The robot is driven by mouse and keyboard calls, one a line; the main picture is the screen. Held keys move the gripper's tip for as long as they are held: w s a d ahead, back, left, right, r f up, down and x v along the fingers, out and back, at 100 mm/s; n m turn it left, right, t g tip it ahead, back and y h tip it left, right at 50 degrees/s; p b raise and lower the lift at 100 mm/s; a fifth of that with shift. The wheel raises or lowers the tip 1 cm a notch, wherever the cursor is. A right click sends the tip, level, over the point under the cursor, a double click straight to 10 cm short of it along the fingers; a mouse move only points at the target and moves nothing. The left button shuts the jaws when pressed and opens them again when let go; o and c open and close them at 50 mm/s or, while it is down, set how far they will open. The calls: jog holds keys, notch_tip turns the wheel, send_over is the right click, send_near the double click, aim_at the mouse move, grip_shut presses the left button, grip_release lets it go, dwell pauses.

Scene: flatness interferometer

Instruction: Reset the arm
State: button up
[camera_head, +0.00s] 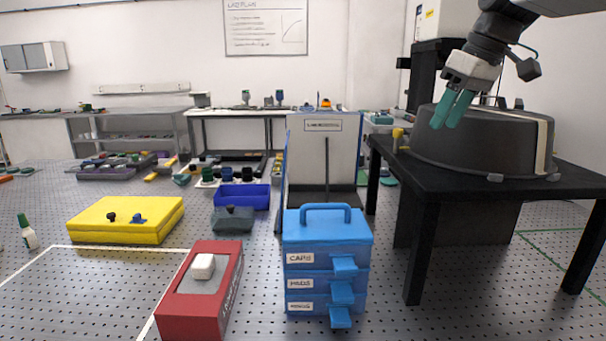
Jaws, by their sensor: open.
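My gripper (452,109) is at the upper right, at the end of my arm (495,35), which reaches in from the top right corner. Its two green fingers point down and slightly left, with nothing visible between them. It hangs in front of, or just above, the left part of the dark round instrument housing (480,140) on the black table (420,168). I cannot tell how far the fingers are from the housing.
A blue drawer box (327,228) with several labelled drawers stands at front centre. A red box (230,270) with a white block (204,266) and a yellow case (125,215) lie to the left. A blue bin (241,195) is behind.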

jog(key=s+f+m+h, duration=0.1)
jog(key=s+f+m, duration=0.2)
jog(key=s+f, duration=0.8)
jog(key=s+f+m+g+h, duration=0.1)
jog(key=s+f+m, duration=0.3)
jog(key=s+f, duration=0.7)
jog(key=s+h, duration=0.1)
jog(key=s, duration=0.6)
jog(key=shift+s+f+g, duration=0.2)
jog(key=shift+g, duration=0.1)
